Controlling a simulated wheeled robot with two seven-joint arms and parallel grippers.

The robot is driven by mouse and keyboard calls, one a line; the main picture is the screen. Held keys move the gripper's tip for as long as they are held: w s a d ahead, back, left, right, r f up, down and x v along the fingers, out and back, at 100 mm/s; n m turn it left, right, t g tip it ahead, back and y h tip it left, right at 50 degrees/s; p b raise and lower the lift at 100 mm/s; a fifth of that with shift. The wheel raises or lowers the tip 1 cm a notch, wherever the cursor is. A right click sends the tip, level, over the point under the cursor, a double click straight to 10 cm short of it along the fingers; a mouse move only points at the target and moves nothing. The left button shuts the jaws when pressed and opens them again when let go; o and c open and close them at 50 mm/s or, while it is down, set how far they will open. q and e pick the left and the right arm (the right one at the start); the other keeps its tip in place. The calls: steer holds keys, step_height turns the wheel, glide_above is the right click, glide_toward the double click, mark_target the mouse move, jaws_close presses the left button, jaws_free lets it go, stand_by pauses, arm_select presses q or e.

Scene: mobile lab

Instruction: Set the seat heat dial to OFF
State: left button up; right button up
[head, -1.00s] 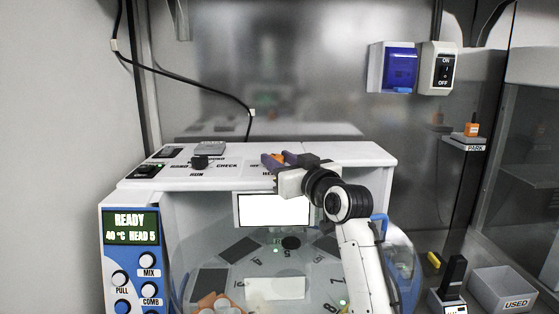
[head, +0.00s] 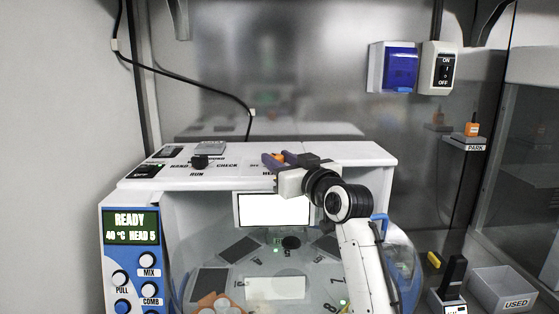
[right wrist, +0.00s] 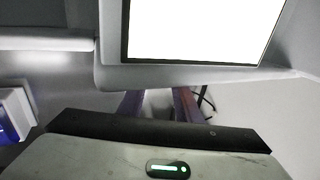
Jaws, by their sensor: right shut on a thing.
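The seat heat dial is mostly hidden by my right gripper (head: 286,161) on the machine's white top panel (head: 345,152). A small orange patch shows between its purple fingers and may be part of the dial. My right gripper is shut on the dial, as far as I can see. A partly covered label lies just in front of it. In the right wrist view the two fingers (right wrist: 158,105) reach down past a bright white screen (right wrist: 195,28), and what they hold cannot be made out. The dial's setting cannot be read. My left gripper is out of view.
A black knob (head: 200,161) with HAND, CHECK and RUN labels stands left on the same panel, near black switches (head: 147,171). The READY display (head: 130,228) is on the blue front. A USED bin (head: 505,290) stands at lower right. The panel's right end is clear.

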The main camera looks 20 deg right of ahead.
stand_by(0.5)
steer(key=o, duration=1)
steer(key=s, duration=0.3)
steer(key=s+d+b, duration=0.1)
steer(key=s, duration=0.6)
steer(key=shift+s+d+b, duration=0.1)
steer(key=shift+d+b, duration=0.2)
steer(key=shift+b, duration=0.05)
